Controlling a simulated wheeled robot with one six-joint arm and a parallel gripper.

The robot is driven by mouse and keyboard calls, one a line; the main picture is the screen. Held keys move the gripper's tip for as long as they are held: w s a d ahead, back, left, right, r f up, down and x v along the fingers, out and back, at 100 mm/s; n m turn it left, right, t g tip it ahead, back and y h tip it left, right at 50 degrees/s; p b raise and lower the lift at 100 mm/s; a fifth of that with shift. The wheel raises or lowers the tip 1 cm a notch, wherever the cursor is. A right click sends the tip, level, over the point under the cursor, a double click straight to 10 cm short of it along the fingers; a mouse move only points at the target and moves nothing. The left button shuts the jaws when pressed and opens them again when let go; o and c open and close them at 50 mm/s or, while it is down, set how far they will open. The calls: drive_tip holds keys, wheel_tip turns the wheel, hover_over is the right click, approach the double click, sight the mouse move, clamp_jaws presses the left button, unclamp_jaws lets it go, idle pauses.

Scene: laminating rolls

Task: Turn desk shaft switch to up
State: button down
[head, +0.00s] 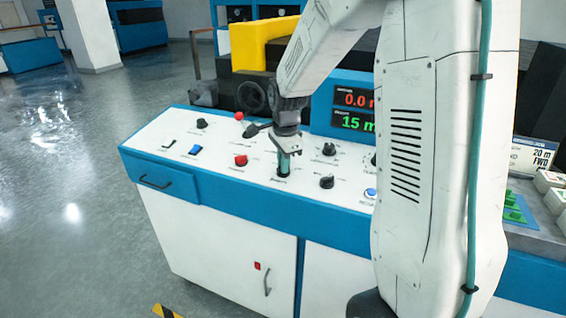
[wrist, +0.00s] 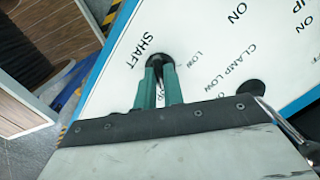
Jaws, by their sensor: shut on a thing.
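The desk shaft switch (wrist: 158,61) is a small black knob on the white panel, beside the printed word SHAFT in the wrist view. My gripper (wrist: 159,75) has its two green fingers around this knob, shut on it. The fingers cover part of the knob, and I cannot tell which way it points. In the head view my gripper (head: 284,172) reaches down to the front part of the desk panel, and the switch is hidden behind the fingers.
A red knob (head: 241,160) is left of my gripper and a black knob (head: 327,182) is to its right. A blue button (head: 370,193) is further right. A display (head: 357,110) stands behind the panel. The floor (head: 60,210) at left is clear.

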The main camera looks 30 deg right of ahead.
drive_tip(key=shift+m, duration=0.6)
drive_tip(key=c, duration=1.5)
unclamp_jaws()
drive_tip(key=shift+r, duration=0.1)
wheel_tip(320, 180, up, 8)
drive_tip(key=shift+s, duration=0.45)
drive_tip(key=shift+a+f, duration=0.1)
drive_tip(key=shift+f, duration=0.1)
drive_tip(key=s+a+r+n, duration=0.1)
drive_tip(key=s+a+n, duration=0.2)
drive_tip(key=s+n, duration=0.3)
drive_tip(key=s+a+r+n, duration=0.2)
drive_tip(key=s+a+n, duration=0.2)
drive_tip(key=s, duration=0.9)
drive_tip(key=s+a+r+n, duration=0.1)
drive_tip(key=s+a+n, duration=0.3)
drive_tip(key=s+n, duration=0.5)
drive_tip(key=shift+s+a+r+n, duration=0.25)
drive_tip(key=shift+s+r+n, duration=0.1)
drive_tip(key=shift+n, duration=0.35)
